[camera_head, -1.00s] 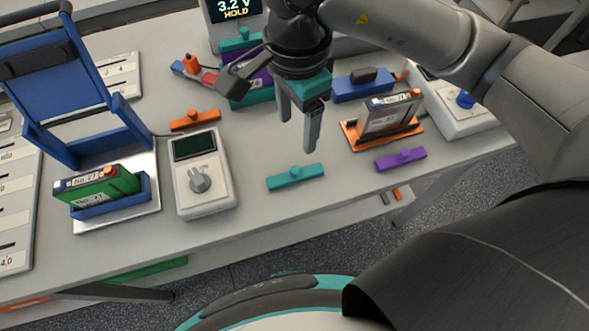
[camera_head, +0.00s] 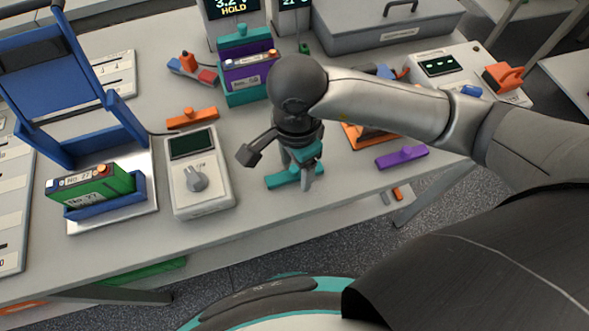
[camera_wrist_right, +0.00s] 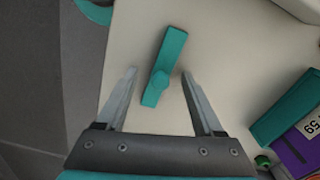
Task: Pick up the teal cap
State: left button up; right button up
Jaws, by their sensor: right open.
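My left gripper is not in view.
A grey meter with a dial (camera_head: 197,184) stands just left of the cap. A purple cap (camera_head: 402,157) lies to the right, and an orange cap (camera_head: 192,118) lies behind the meter. The teal holder with a purple battery (camera_head: 250,75) stands further back.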

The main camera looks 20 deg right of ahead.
grip_shut()
dwell(0.6)
